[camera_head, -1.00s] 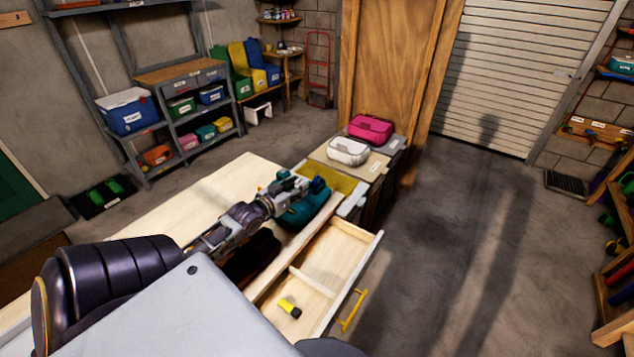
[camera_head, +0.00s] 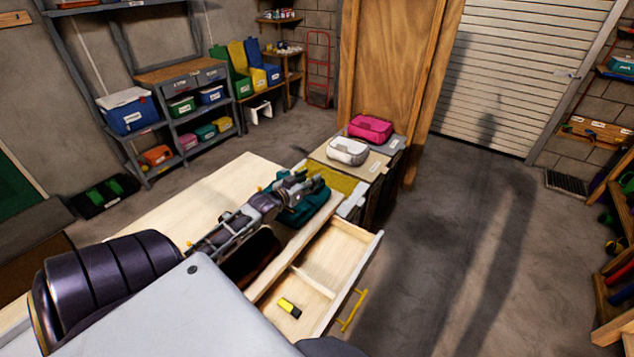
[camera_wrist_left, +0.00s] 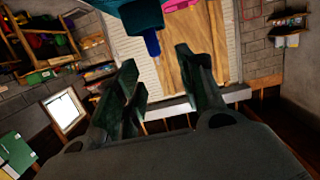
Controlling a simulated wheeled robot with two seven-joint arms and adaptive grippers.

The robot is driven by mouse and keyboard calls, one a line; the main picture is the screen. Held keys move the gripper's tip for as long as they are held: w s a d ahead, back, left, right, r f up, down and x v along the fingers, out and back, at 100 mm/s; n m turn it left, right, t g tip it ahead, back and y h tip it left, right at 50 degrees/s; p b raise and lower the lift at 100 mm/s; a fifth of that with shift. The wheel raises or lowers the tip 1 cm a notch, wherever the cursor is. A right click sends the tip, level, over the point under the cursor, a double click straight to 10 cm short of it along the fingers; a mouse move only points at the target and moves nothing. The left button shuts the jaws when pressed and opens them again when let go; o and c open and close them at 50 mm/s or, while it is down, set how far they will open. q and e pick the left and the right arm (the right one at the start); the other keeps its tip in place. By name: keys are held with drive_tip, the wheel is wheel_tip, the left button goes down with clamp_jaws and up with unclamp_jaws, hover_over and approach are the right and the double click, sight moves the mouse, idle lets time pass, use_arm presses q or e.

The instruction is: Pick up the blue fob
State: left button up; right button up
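A small dark blue piece (camera_wrist_left: 152,43) shows at the top of the left wrist view, against a teal thing (camera_wrist_left: 138,14). It may be the blue fob; I cannot tell for sure. In the head view the teal thing (camera_head: 300,216) lies at the worktop's far right end, and my left gripper (camera_head: 314,184) is above it, hiding the blue piece. In the left wrist view my left gripper (camera_wrist_left: 160,88) has its fingers apart with nothing between them. The blue piece is just beyond the fingertips. My right gripper is not in view.
The pale worktop (camera_head: 150,222) lies under my left arm. An open drawer (camera_head: 338,250) holds a yellow and black piece (camera_head: 290,308). Floor to the right is clear.

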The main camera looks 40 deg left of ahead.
use_arm(q)
drive_tip(key=shift+w+f, duration=0.1)
drive_tip(key=shift+w, duration=0.3)
drive_tip(key=shift+p+x, duration=0.35)
drive_tip(key=shift+x, duration=2.1)
clamp_jaws()
